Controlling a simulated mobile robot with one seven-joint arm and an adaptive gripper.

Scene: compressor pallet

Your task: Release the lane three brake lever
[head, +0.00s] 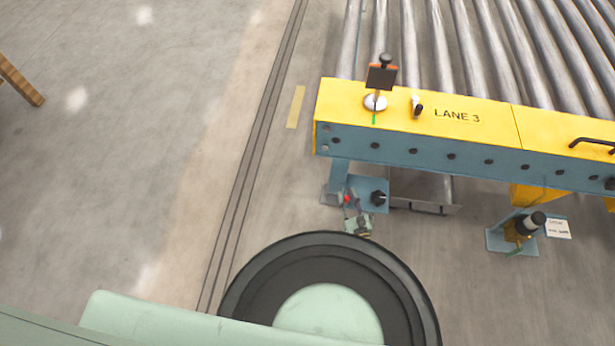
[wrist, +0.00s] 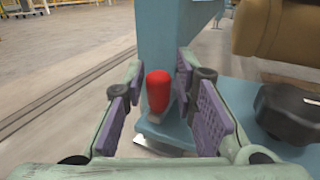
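A red rounded handle (wrist: 158,90), seemingly the brake lever's grip, stands upright on a blue bracket in the wrist view. It also shows as a small red spot (head: 347,199) below the yellow beam marked LANE 3 (head: 470,115) in the head view. My gripper (wrist: 160,78) is open, with its purple-padded fingers left and right of the red handle. Gaps show on both sides, the right one narrower; I see no contact. In the head view my gripper (head: 357,222) is small and low beside the blue leg. The lever's lower part is mostly hidden.
A black knob (wrist: 290,112) is close to the right finger; it also shows in the head view (head: 377,198). A blue post (wrist: 165,40) rises behind the handle.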

